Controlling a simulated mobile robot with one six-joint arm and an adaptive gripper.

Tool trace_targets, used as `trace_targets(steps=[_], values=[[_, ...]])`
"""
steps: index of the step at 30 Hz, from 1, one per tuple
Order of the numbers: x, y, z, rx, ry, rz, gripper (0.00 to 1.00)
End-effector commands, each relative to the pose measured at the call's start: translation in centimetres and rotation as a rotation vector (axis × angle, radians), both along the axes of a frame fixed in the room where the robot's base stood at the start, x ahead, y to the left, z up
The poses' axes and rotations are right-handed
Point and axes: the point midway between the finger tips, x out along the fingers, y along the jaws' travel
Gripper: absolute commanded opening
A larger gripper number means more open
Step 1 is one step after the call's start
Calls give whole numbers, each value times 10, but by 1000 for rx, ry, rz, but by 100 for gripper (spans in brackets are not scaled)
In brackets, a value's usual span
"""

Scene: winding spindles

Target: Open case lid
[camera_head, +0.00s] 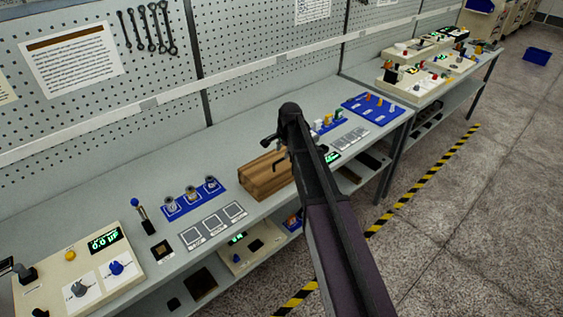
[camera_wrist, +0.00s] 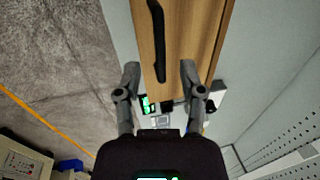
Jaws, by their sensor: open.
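The wooden case (camera_head: 265,174) sits on the grey workbench and looks closed. My arm hides its right part in the head view. In the wrist view the case's wooden surface (camera_wrist: 192,30) fills the top middle, with a black handle (camera_wrist: 157,35) on it and a dark seam along its right side. My gripper (camera_wrist: 159,70) is open and empty. Its two fingertips are on either side of the handle's lower end, apart from it in the picture. In the head view my gripper (camera_head: 280,142) is over the case; its fingertips are partly hidden.
A blue tray with spindles (camera_head: 190,198) and several square pads (camera_head: 212,225) lie left of the case. A control box (camera_head: 80,270) stands at the front left. Another blue tray (camera_head: 372,107) lies to the right. A pegboard wall (camera_head: 250,60) rises behind the bench.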

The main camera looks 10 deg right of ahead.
Motion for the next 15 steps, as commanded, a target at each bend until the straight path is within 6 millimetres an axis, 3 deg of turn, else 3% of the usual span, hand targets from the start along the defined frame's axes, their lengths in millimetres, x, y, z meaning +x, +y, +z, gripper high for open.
trace_targets(steps=[6, 15], values=[[3, 2, -21, 0, 0, 0, 51], [6, 3, -34, 0, 0, 0, 51]])
